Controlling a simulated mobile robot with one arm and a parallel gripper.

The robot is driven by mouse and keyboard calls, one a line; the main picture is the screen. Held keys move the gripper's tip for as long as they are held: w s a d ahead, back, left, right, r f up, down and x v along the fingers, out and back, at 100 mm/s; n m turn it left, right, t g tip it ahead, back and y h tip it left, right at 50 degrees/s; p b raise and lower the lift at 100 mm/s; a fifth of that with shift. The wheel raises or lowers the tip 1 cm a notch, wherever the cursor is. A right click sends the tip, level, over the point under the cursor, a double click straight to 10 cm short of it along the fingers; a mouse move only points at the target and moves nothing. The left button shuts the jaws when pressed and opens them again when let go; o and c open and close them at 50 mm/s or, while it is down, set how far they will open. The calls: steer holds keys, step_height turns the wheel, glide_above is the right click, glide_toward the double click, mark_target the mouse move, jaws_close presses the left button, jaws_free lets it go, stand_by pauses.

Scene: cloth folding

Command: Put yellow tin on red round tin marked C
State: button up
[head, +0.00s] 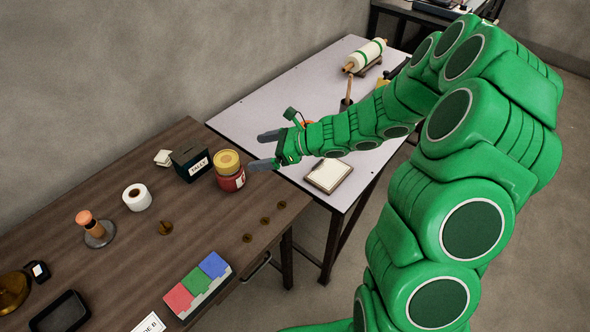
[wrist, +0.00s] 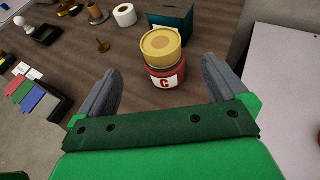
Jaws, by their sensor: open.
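The yellow tin (head: 227,160) sits on top of the red round tin (head: 230,180) near the right end of the brown table. In the wrist view the yellow tin (wrist: 161,45) rests upright on the red tin (wrist: 165,77), whose label shows a C. It looks roughly centred. My gripper (head: 263,150) is open and empty. In the wrist view its two grey fingers (wrist: 160,85) are spread apart, with the tins beyond and between them. I cannot tell how far the fingertips are from the tins.
A dark green box (head: 191,163) stands just left of the tins, and a white roll (head: 137,197) farther left. Brass pieces (head: 265,220) lie in front. A grey table (head: 290,98) adjoins at the right, with a framed board (head: 328,176).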

steer(key=s+r+n+g+h, duration=0.25)
steer(key=s+r+n, duration=0.3)
steer(key=s, duration=0.35)
steer(key=s+r+n+g+h, duration=0.1)
steer(key=s+r+n+g, duration=0.25)
steer(key=s+n, duration=0.4)
steer(key=s+d+r+n+h, duration=0.2)
steer(key=s+d+n+h, duration=0.1)
steer(key=s+d, duration=0.6)
steer(key=s+d+r+n+t+h, duration=0.1)
steer(key=s+d+r+n+h, duration=0.2)
steer(key=s+d+h, duration=0.3)
steer(key=s+d+n, duration=0.1)
steer(key=s+d, duration=0.2)
steer(key=s, duration=0.1)
steer(key=shift+s+r+n, duration=0.15)
steer(key=shift+s+n, duration=0.05)
steer(key=shift+n, duration=0.1)
steer(key=shift+w+h, duration=0.1)
steer(key=shift+h, duration=0.15)
